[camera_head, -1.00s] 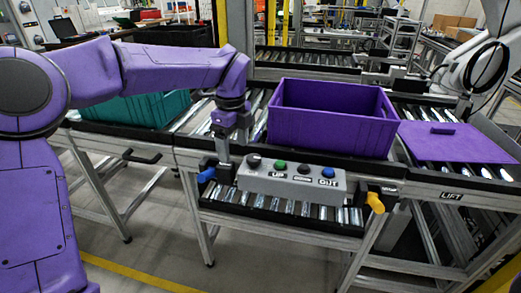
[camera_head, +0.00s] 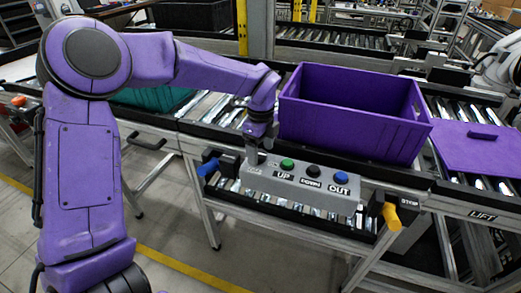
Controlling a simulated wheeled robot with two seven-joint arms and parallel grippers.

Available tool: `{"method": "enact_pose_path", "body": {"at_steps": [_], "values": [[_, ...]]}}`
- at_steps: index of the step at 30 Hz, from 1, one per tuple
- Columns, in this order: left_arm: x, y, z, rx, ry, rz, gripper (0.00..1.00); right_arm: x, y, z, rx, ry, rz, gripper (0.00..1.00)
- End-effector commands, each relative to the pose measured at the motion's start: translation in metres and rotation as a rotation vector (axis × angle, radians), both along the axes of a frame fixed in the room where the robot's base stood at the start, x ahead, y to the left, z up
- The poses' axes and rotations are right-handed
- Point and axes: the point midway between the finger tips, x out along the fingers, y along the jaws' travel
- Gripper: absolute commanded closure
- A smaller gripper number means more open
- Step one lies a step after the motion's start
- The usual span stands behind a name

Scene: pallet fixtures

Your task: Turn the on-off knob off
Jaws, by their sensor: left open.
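The grey control box (camera_head: 300,187) is mounted on the front of the conveyor. It carries a green button (camera_head: 287,164) above UP, a black button (camera_head: 313,171) above DOWN and a blue button (camera_head: 341,178) above OUT. The on-off knob is at the box's left end, where my left gripper (camera_head: 254,154) now covers it. The gripper is open and points down over that end. Whether its fingers touch the knob cannot be told. My right gripper is not in view.
A purple crate (camera_head: 350,119) stands on the rollers just behind the box. A blue handle (camera_head: 208,167) sticks out left of the box and a yellow one (camera_head: 391,216) to its right. A purple lid (camera_head: 478,150) lies at right, and a teal crate (camera_head: 150,98) is behind my arm.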

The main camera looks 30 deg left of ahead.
Motion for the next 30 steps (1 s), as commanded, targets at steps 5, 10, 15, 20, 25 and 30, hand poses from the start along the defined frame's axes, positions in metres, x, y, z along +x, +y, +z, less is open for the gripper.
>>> {"method": "enact_pose_path", "body": {"at_steps": [5,10,15,20,25,30], "values": [[-0.0007,0.0012,-0.0130,0.000,0.000,0.002,0.25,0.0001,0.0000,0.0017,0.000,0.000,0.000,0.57],[-0.0011,0.0019,-0.0138,0.000,-0.001,0.003,0.25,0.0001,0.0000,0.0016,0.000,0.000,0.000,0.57],[-0.0011,0.0018,-0.0136,0.000,-0.001,0.003,0.64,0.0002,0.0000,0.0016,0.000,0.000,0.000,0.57],[-0.0009,0.0017,-0.0134,0.000,-0.001,0.002,0.81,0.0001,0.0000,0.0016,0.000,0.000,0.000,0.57],[-0.0009,0.0016,-0.0130,-0.001,-0.002,-0.014,0.81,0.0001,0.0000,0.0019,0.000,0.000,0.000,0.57],[-0.0009,0.0016,-0.0126,-0.002,-0.003,-0.077,0.81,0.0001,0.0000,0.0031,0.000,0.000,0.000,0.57]]}}
